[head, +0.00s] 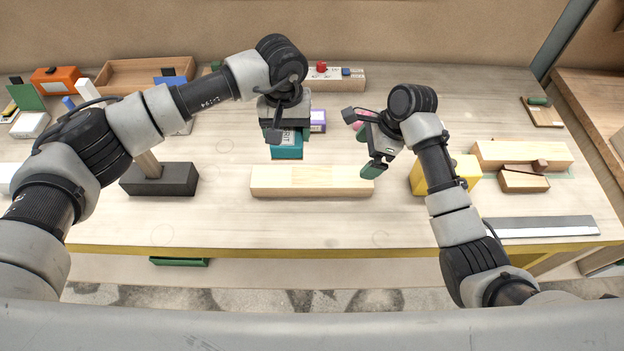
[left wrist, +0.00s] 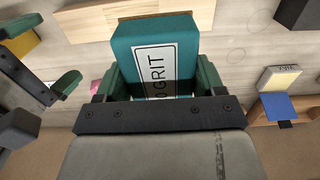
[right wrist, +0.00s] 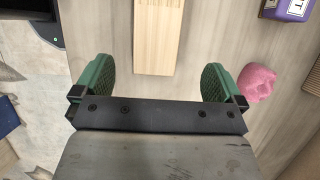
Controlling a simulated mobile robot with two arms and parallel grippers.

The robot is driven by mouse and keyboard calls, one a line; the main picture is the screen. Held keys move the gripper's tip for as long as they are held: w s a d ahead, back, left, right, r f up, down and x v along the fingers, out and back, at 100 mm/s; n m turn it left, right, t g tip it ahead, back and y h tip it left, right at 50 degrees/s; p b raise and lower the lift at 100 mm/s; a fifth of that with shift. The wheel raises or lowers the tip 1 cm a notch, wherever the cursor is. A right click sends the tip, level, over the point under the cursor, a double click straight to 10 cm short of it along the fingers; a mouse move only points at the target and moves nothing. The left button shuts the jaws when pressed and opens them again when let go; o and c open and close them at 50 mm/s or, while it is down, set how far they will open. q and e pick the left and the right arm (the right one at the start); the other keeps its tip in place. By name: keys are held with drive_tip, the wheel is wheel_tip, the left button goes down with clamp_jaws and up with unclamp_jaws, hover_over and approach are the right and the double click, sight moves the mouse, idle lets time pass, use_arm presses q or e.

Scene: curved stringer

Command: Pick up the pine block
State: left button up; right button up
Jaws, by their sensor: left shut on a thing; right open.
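A long pale wooden block (head: 311,181), likely the pine block, lies flat near the table's front edge, below and between my grippers in the head view. It also shows in the right wrist view (right wrist: 158,35), ahead between the open fingers and apart from them. In the left wrist view its edge (left wrist: 88,12) shows past a teal grit block. My left gripper (head: 287,128) is shut on that teal grit block (head: 286,148), just behind the pale block; I cannot tell whether it is lifted. My right gripper (head: 367,142) is open and empty, above the table behind the pale block's right end.
A yellow block (head: 445,178) stands right of the pale block, partly behind my right arm. A black block (head: 176,181) stands left. A purple box (head: 317,121) and a pink lump (right wrist: 257,82) lie nearby. A metal strip (head: 540,227) lies front right, near more wooden blocks (head: 510,155).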

sight(348, 175)
drive_tip(key=x, duration=0.4)
drive_tip(key=shift+f, duration=0.2)
drive_tip(key=x, duration=0.5)
drive_tip(key=shift+s+d+f, duration=0.15)
drive_tip(key=shift+s, duration=0.05)
drive_tip(key=c, duration=1.2)
drive_tip(key=shift+r, duration=0.4)
drive_tip(key=shift+c, duration=0.3)
wheel_tip(348, 175, up, 9)
drive_tip(key=shift+r, duration=0.2)
drive_tip(key=shift+f, duration=0.1)
